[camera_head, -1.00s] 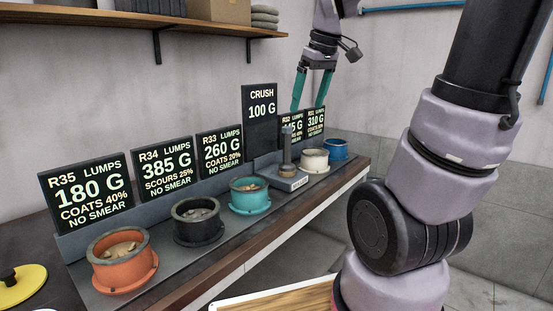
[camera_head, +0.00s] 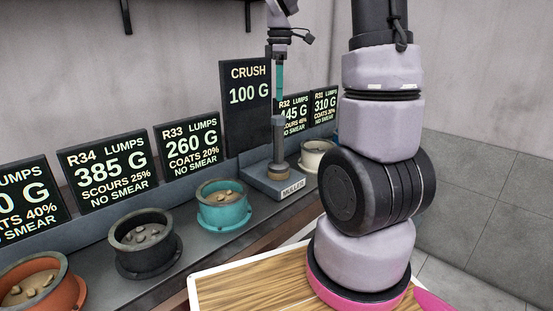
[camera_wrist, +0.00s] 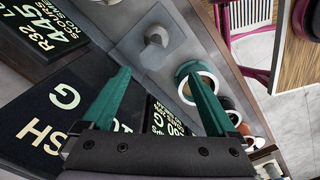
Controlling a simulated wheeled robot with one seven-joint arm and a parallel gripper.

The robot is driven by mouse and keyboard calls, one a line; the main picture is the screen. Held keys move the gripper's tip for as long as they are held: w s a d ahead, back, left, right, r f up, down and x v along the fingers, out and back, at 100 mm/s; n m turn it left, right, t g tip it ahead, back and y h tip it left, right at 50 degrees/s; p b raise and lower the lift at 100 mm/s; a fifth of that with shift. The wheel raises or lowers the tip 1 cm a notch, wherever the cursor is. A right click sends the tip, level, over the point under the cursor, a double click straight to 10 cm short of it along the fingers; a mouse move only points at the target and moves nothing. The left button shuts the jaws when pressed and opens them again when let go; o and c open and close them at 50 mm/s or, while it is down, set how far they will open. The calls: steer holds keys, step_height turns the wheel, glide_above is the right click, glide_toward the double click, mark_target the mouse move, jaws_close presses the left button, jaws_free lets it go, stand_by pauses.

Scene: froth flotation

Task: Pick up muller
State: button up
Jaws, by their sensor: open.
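The muller (camera_head: 278,148) stands upright on a grey base plate (camera_head: 262,180) labelled MULLER, on the bench shelf below the CRUSH 100 G sign. It has a grey handle and a wider, brownish foot. In the wrist view the muller (camera_wrist: 157,36) shows from above, beyond the fingertips and roughly centred between them. My gripper (camera_head: 279,98) hangs over the muller with its teal fingers pointing down, seen edge-on in the head view. In the wrist view my gripper (camera_wrist: 160,75) is open and empty, with its fingers well apart. Whether the fingertips overlap the handle's height is unclear.
A teal pot (camera_head: 223,205), a black pot (camera_head: 145,245) and an orange pot (camera_head: 45,285) of lumps stand left of the muller. A cream pot (camera_head: 316,156) stands to its right. Signs, including the CRUSH sign (camera_head: 247,105), rise close behind. A wooden-topped surface (camera_head: 230,285) lies in front.

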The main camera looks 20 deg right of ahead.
mark_target(279, 117)
steer(key=shift+w+d+f, duration=0.1)
steer(key=shift+w+f, duration=0.05)
steer(key=shift+w, duration=0.15)
steer(key=shift+w+f, duration=0.1)
steer(key=shift+f, duration=0.25)
steer(key=f, duration=1)
steer(key=shift+w, duration=0.2)
jaws_close()
